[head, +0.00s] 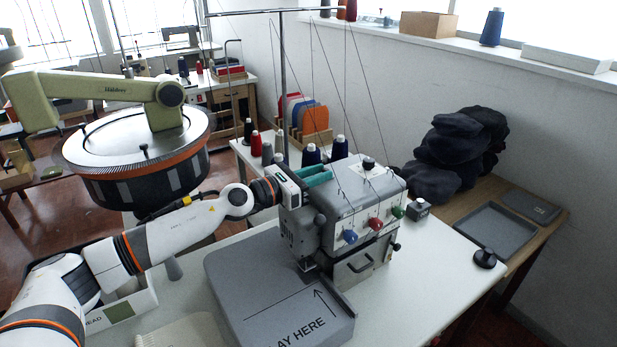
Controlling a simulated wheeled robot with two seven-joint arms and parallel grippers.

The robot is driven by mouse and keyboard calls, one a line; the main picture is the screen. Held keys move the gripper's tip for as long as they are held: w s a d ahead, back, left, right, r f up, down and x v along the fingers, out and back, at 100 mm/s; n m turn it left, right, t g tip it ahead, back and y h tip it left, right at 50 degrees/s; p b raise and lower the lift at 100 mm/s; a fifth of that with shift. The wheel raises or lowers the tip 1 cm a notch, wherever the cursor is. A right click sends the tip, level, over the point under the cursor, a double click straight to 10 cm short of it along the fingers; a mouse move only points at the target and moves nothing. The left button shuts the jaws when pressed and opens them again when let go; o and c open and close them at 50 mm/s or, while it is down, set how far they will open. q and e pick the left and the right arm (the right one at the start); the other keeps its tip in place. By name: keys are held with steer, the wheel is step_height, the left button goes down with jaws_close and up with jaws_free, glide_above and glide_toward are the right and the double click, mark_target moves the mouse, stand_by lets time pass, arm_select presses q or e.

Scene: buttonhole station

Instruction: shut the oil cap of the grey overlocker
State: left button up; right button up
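The grey overlocker (345,262) stands on the white table, with blue, red and green dials on its front. A small black round cap (368,163) sits on its top face; it looks like the oil cap, but I cannot tell whether it is open or shut. My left gripper (315,174) reaches in from the left, at the overlocker's upper left edge. Its two teal fingers look apart, with nothing visible between them. They are to the left of the black cap and apart from it. My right gripper is out of view.
Thread cones (338,148) and a thread stand (283,85) rise behind the overlocker. A grey plate (262,290) with an arrow lies in front. A grey tray (495,232) lies beyond.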

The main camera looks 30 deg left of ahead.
arm_select(q)
steer(key=b+v, duration=0.2)
steer(key=v, duration=0.1)
steer(key=b+v, duration=0.2)
steer(key=v, duration=0.1)
steer(key=f+b+v, duration=0.1)
steer(key=b+v, duration=0.1)
steer(key=v, duration=0.1)
steer(key=s+b, duration=0.1)
steer(key=s+a+b, duration=0.1)
steer(key=shift+s+a+r, duration=0.25)
steer(key=shift+r, duration=0.15)
steer(key=shift+r, duration=0.15)
